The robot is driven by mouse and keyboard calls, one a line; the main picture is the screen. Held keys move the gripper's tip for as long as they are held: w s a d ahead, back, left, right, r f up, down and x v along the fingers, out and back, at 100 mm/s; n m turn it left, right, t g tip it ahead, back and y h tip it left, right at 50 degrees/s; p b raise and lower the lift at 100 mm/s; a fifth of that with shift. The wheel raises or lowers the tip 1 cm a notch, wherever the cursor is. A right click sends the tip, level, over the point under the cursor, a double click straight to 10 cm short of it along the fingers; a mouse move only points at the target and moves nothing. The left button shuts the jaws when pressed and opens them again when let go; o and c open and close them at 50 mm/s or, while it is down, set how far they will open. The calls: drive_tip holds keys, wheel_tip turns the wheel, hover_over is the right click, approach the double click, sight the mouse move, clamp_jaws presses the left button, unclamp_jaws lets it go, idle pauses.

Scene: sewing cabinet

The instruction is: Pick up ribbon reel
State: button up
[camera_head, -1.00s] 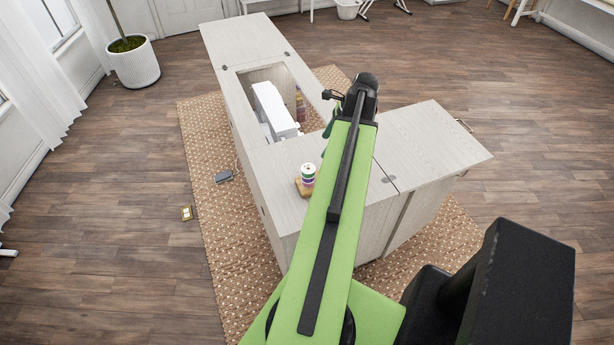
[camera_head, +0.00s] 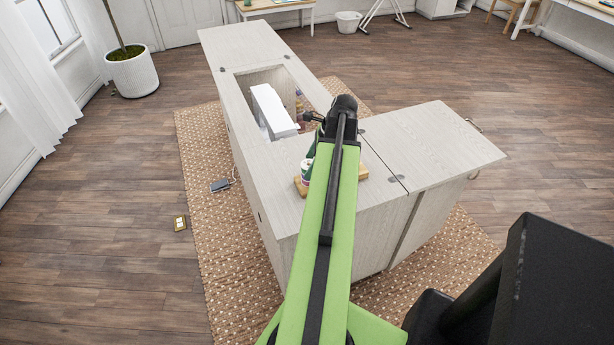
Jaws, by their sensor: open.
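A small round reel or spool stack (camera_head: 305,170), with a white top and coloured bands, stands on a wooden board (camera_head: 299,188) on the cabinet top. I take it for the ribbon reel; my arm covers its right side. The board also shows to the right of my arm. My gripper (camera_head: 312,147) is mostly hidden behind the end of my arm, with only a dark green part showing just above the reel in the picture. It is open. I see nothing held, and cannot tell its height above the reel.
The pale sewing cabinet (camera_head: 265,168) has an open well with a white sewing machine (camera_head: 272,110). A side leaf (camera_head: 430,140) extends right. A patterned rug (camera_head: 205,150) lies below, with a dark pedal (camera_head: 220,185) and a small yellowish item (camera_head: 180,222). Bare floor surrounds it.

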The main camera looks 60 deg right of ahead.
drive_tip(key=c, duration=1.4)
drive_tip(key=shift+r+p, duration=0.55)
drive_tip(key=shift+p, duration=0.25)
drive_tip(key=s+d+r+p, duration=0.2)
drive_tip(key=s+r+p, duration=0.1)
drive_tip(key=s+d+r+p, duration=0.2)
drive_tip(key=s+r+p, duration=0.1)
drive_tip(key=s+d+r+p, duration=0.3)
drive_tip(key=shift+d+r+p, duration=0.1)
drive_tip(key=shift+r+p, duration=0.3)
